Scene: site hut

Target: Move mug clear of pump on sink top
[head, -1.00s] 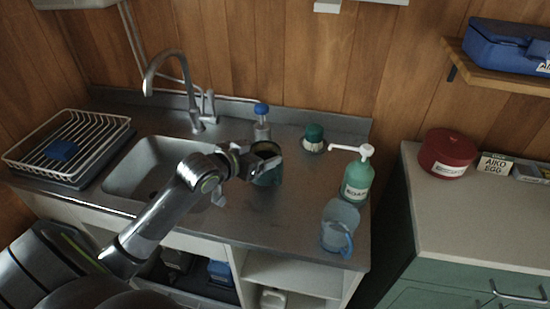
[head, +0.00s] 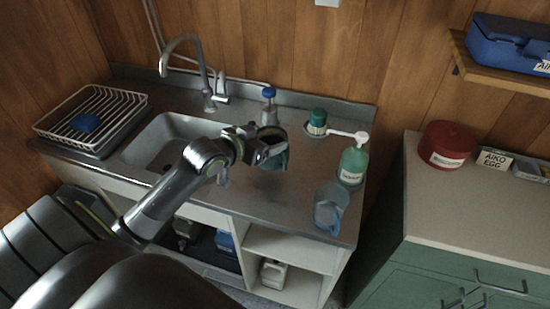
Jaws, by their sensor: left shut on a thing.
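A dark green mug (head: 279,161) is over the middle of the steel sink top (head: 262,200), right of the basin. My left gripper (head: 262,148) is shut on it and covers part of it. I cannot tell for sure whether its base touches the steel. The green pump bottle (head: 351,166) with a white pump head stands upright to the right of the mug, with a clear gap between them. Its spout points left toward the mug. My right gripper is not in view.
A clear blue jug (head: 329,209) stands near the front right edge. A blue-capped bottle (head: 269,110) and a green-topped item (head: 317,123) stand behind the mug. The basin (head: 160,140), tap (head: 207,75) and wire rack (head: 125,106) are left. Bare steel lies in front of the mug.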

